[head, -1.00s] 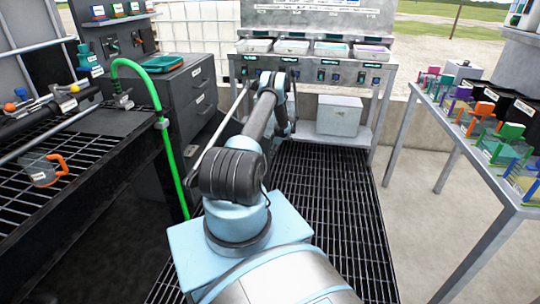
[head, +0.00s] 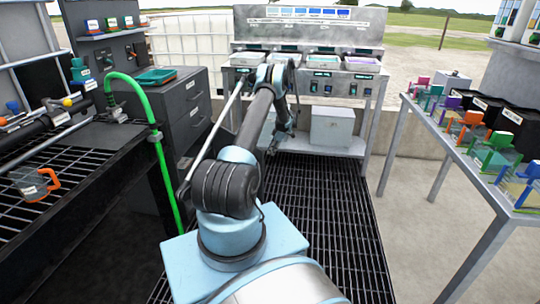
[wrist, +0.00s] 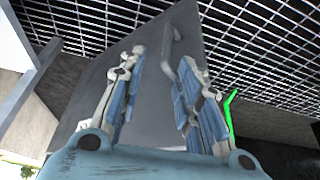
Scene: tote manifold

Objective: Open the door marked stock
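In the wrist view a plain grey panel (wrist: 155,105) with a pale bar handle (wrist: 168,55) fills the middle. It may be the stock door, but no stock label is legible. My gripper (wrist: 162,62) is open, its two blue-padded fingers spread on either side, with the handle between them near the tips. I cannot tell whether it touches the handle. In the head view my gripper (head: 281,138) is low by the back bench's lower shelf, beside a grey box face (head: 266,128) partly hidden by my arm.
A grey box (head: 331,127) stands on the lower shelf of the back bench (head: 345,90). A dark drawer cabinet (head: 188,112) and a green hose (head: 160,160) are at left. A table (head: 470,160) with coloured holders is at right. The floor grating is clear.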

